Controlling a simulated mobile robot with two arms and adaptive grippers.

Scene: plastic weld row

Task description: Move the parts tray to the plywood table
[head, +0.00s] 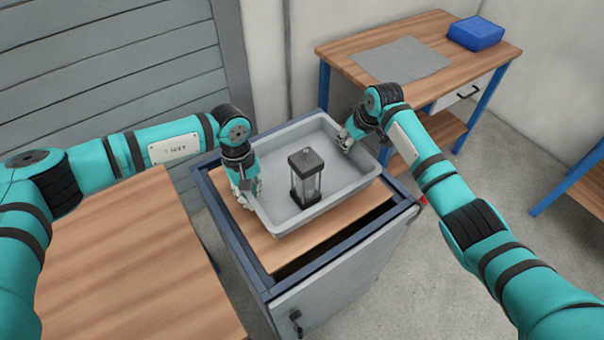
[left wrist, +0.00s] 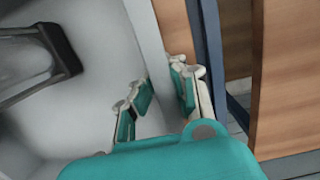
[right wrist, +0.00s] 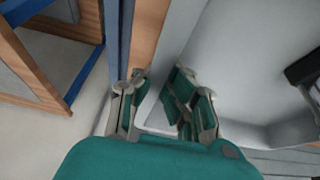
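The grey parts tray (head: 284,141) sits on a wood-topped cabinet, with a dark clear-sided part (head: 306,178) standing in it. My left gripper (head: 249,197) is at the tray's left wall; in the left wrist view its open fingers (left wrist: 162,92) straddle that wall. My right gripper (head: 347,142) is at the tray's right wall; in the right wrist view its open fingers (right wrist: 160,100) straddle the wall there. I see no firm closing on either wall.
The back right table has blue legs and bears a grey mat (head: 402,60) and a blue box (head: 475,33). The cabinet (head: 345,283) has a blue frame and a door handle in front. Open floor lies at the right. A shutter wall stands behind the left table.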

